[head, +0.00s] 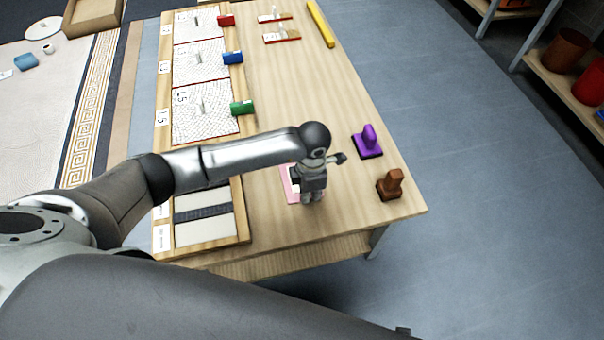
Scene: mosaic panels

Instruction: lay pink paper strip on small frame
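A pink paper strip (287,187) lies on the wooden table, partly hidden behind my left gripper. My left gripper (312,200) points down at the strip's right side. Its fingers are small here, and I cannot tell whether they are open, shut or touching the strip. A small wooden frame (243,213) lies to the left, with cream panels and a dark band across it. My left arm crosses above its far end and hides part of it. My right gripper is not in view.
A purple handled block (368,143) and a brown one (390,186) stand to the right of my gripper. White mosaic panels (203,112) line the table's left side, with green (242,108), blue (232,57) and red (226,20) blocks. The table's middle is clear.

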